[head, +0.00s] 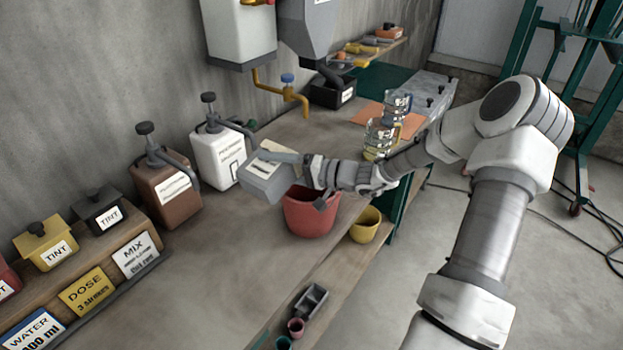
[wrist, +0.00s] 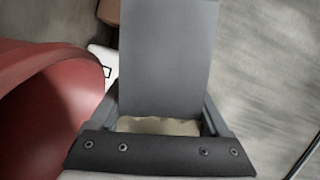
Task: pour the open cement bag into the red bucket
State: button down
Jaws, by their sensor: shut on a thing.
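The open cement bag (head: 262,180) is a grey block with a pale label, tilted and held above the bench beside the red bucket (head: 309,214). My gripper (head: 305,168) is shut on the bag from its right side, above the bucket's back rim. In the wrist view the bag (wrist: 168,60) fills the middle as a grey face between the fingers, with a beige patch below it. The bucket's red wall (wrist: 45,110) is at the left of that view. The inside of the bucket is mostly hidden, and I cannot see any cement flowing.
A white jug (head: 217,158) and a brown jug (head: 168,190) with pumps stand behind the bag to the left. A yellow bucket (head: 366,226) is right of the red one. Clear stacked cups (head: 382,138) stand farther back.

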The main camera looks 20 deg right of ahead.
jog(key=shift+w+d+r+m+y, duration=0.3)
jog(key=shift+d+m, duration=0.1)
jog(key=shift+w+d+f+m, duration=0.15)
jog(key=shift+f+m, duration=0.25)
jog(key=shift+m, duration=0.4)
dwell(0.8)
